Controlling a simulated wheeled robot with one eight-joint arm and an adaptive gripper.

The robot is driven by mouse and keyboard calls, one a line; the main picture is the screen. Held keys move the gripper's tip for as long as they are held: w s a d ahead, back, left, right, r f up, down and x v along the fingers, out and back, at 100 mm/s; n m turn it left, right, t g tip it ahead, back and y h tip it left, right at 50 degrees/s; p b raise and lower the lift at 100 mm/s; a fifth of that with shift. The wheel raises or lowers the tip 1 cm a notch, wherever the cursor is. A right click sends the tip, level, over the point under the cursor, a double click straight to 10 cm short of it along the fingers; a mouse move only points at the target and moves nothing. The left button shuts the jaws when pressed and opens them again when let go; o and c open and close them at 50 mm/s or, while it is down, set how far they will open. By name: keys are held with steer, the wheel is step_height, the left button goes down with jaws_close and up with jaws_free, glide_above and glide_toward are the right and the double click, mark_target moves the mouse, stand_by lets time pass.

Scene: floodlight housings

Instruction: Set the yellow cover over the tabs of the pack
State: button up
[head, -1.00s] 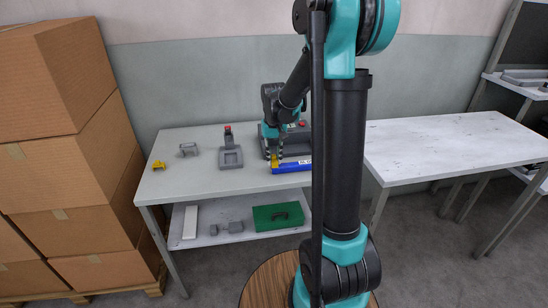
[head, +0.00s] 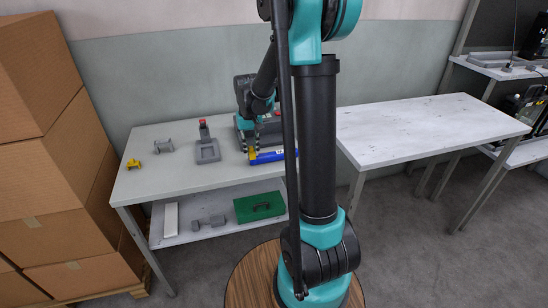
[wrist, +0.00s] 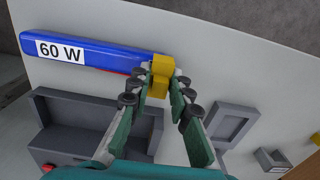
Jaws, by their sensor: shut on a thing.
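The blue pack (wrist: 95,52) with a white "60 W" label lies on the left table in front of a grey housing. It also shows in the head view (head: 272,157). The yellow cover (wrist: 159,68) is at the pack's right end in the wrist view, between my fingertips. My gripper (wrist: 166,80) is shut on it, pointing down at the pack's end; in the head view my gripper (head: 254,149) is above the table's front part. The pack's tabs are hidden, and I cannot tell whether the cover is seated over them.
The grey housing (wrist: 75,125) stands close beside the pack. A grey tray-like part (head: 207,151), a grey bracket (head: 163,146) and another small yellow part (head: 133,164) stand to the left. A green case (head: 259,207) lies on the lower shelf. The right table (head: 425,130) is bare.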

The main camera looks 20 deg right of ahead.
steer(key=shift+f, duration=0.45)
stand_by(0.4)
steer(key=o, duration=0.9)
step_height(320, 180, up, 12)
steer(key=s+d+f+t, duration=0.2)
steer(key=s+f, duration=0.4)
steer(key=s, duration=0.5)
steer(key=s+d+f+t, duration=0.2)
steer(key=s+f, duration=0.5)
steer(key=s, duration=0.3)
steer(key=shift+s+f, duration=0.25)
steer(key=shift+s, duration=0.15)
